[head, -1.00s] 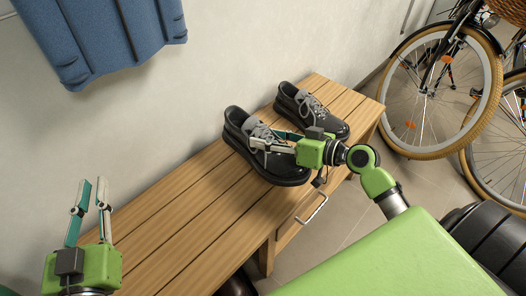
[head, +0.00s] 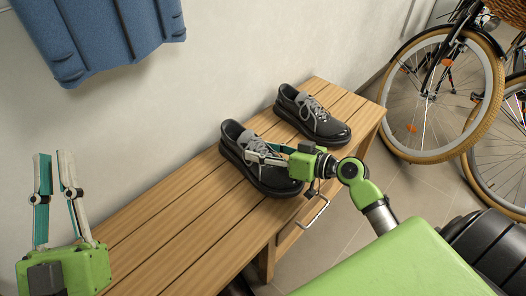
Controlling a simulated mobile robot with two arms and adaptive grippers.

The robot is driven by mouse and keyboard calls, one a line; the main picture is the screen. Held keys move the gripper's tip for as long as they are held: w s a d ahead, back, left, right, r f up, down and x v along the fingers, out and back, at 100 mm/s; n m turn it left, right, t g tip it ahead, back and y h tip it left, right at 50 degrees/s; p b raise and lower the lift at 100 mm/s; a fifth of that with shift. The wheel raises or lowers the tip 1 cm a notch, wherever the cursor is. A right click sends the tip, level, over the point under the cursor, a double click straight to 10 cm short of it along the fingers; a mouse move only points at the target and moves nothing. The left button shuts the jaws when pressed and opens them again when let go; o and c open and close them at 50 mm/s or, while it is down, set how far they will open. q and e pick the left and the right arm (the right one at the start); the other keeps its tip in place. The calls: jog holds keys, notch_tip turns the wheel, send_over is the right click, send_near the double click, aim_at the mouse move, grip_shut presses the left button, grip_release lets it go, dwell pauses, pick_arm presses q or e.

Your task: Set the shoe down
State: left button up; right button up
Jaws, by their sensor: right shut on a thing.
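Two black shoes with grey laces are at the wooden bench (head: 165,225). The farther shoe (head: 318,122) rests on the bench near its right end. The nearer shoe (head: 270,180) is beside it, to the left, upright, at the bench top. I cannot tell if its sole fully touches the slats. My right gripper (head: 262,153) is shut on the nearer shoe at its laced upper. My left gripper (head: 52,172) is open and empty at the left, fingers pointing up, away from both shoes.
The left part of the bench top is bare. A drawer handle (head: 313,213) is on the bench front. A blue garment (head: 100,35) hangs on the wall above. Bicycles (head: 445,90) stand to the right of the bench.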

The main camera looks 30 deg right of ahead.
jog(key=o, duration=1.4)
